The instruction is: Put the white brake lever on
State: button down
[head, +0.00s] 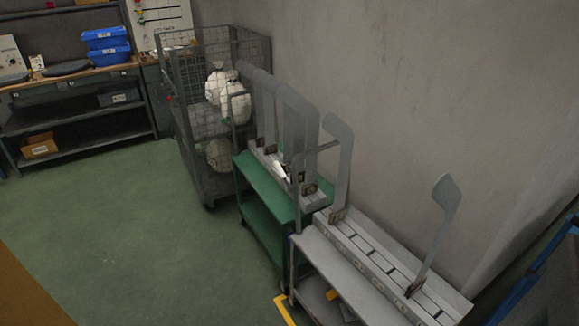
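My gripper is not recognisable in the head view.
Several flat grey sock forms (292,125) stand on the green cart. The grey cart (330,262) carries two more, one leaning (436,225). A wire cage (183,125) holds white bags (236,103). A workbench (75,76) stands back left. Green floor (120,230) is clear.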

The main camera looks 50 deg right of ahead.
aim_at(291, 189)
jog(key=z, duration=0.15)
jog(key=k, duration=1.65)
jog(key=u, duration=0.55)
jog(key=i, duration=1)
